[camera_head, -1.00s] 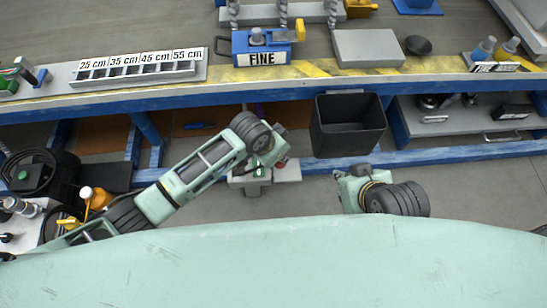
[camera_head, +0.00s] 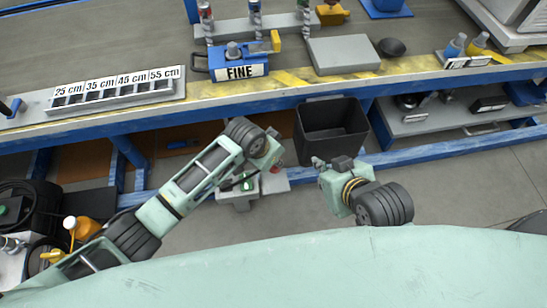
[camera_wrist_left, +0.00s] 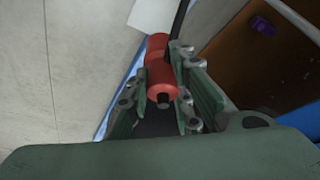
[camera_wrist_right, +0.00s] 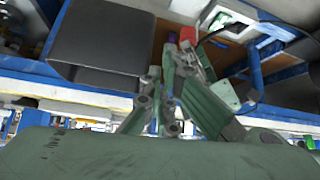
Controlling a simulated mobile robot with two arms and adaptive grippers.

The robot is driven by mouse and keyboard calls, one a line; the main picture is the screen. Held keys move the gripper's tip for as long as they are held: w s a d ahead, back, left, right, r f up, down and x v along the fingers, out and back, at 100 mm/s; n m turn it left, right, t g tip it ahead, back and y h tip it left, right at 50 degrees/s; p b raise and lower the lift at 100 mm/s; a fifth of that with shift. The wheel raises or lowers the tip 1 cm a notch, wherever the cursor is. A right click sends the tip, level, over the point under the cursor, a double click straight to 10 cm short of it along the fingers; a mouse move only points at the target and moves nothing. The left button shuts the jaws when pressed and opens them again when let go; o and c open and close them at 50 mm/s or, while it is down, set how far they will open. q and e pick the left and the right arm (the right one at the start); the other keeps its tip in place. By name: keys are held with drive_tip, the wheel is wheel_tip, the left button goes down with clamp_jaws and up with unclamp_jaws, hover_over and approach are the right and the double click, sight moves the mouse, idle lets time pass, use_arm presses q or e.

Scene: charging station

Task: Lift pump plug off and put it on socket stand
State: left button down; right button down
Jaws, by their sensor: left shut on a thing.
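A red plug (camera_wrist_left: 160,75) with a dark cable sits between the fingers of my left gripper (camera_wrist_left: 158,100), which is shut on it. In the head view my left gripper (camera_head: 268,150) is mostly hidden behind its own wrist, and the plug is barely visible there. A grey stand (camera_head: 238,200) with a green part is just below that gripper; I cannot tell whether it is the socket stand.
A black open bin (camera_head: 330,132) stands between and beyond the grippers. The blue bench edge (camera_head: 280,92) runs across above. A grey lower shelf (camera_head: 430,125) with tools is to the right. An orange bottle (camera_head: 82,228) and black equipment lie at lower left.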

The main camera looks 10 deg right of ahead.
sight(274, 167)
use_arm(q)
drive_tip(key=shift+f+b, duration=0.35)
drive_tip(key=shift+f, duration=0.9)
drive_tip(key=shift+f+b, duration=1.05)
drive_tip(key=shift+f, duration=0.35)
use_arm(e)
drive_tip(key=shift+w+a+r+t+y, duration=1.1)
drive_tip(key=shift+w+a+r+t, duration=0.75)
drive_tip(key=shift+w+r+t, duration=2.85)
use_arm(q)
drive_tip(key=shift+f+b, duration=0.35)
drive_tip(key=shift+f, duration=0.25)
drive_tip(key=shift+f+b, duration=0.4)
drive_tip(key=shift+f, duration=0.25)
drive_tip(key=shift+f+b, duration=0.4)
drive_tip(key=shift+f, duration=0.25)
drive_tip(key=shift+f+b, duration=0.3)
drive_tip(key=shift+f, duration=0.2)
drive_tip(key=c, duration=1.9)
unclamp_jaws()
drive_tip(key=o, duration=0.4)
use_arm(e)
wheel_tip(274, 167, up, 15)
drive_tip(key=s+a+t+y, duration=0.1)
drive_tip(key=s+t+y, duration=0.1)
drive_tip(key=t, duration=0.3)
drive_tip(key=shift+s+a+n+y, duration=0.25)
drive_tip(key=shift+s+n+y, duration=0.05)
drive_tip(key=shift+n, duration=0.1)
